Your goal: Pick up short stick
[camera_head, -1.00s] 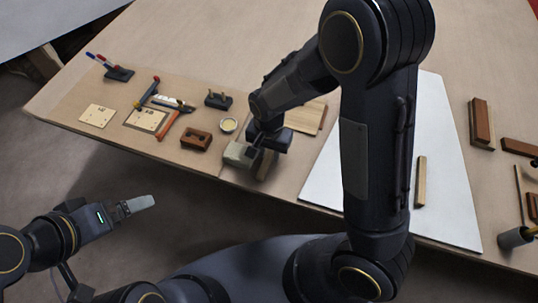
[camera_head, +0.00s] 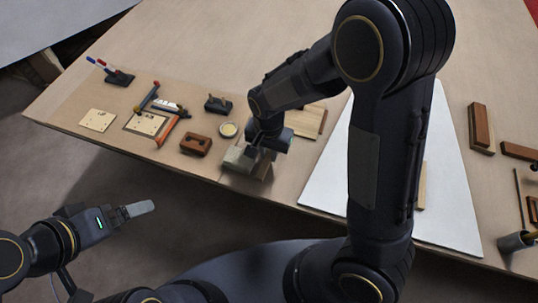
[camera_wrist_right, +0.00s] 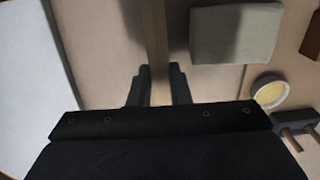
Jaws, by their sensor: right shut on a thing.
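My right gripper (camera_head: 262,160) is low at the table's front edge, right of a grey-green block (camera_head: 236,158). In the right wrist view its two fingers (camera_wrist_right: 159,92) are shut on a narrow wooden stick (camera_wrist_right: 155,40). The stick runs away from between the fingers out of the top of that view, beside the block (camera_wrist_right: 235,36). In the head view the gripper mostly hides this stick. Another light wooden stick (camera_head: 422,188) lies on the white sheet (camera_head: 450,195), partly behind my right arm. My left gripper (camera_head: 138,209) is off the table; its finger gap does not show.
A red-brown block (camera_head: 196,143), a small round tin (camera_head: 228,130), a dark pegged holder (camera_head: 218,104) and flat plates (camera_head: 98,120) lie left of my right gripper. A wooden board (camera_head: 308,121) lies behind it. Brown blocks (camera_head: 481,127) and a cup (camera_head: 512,241) stand at the right.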

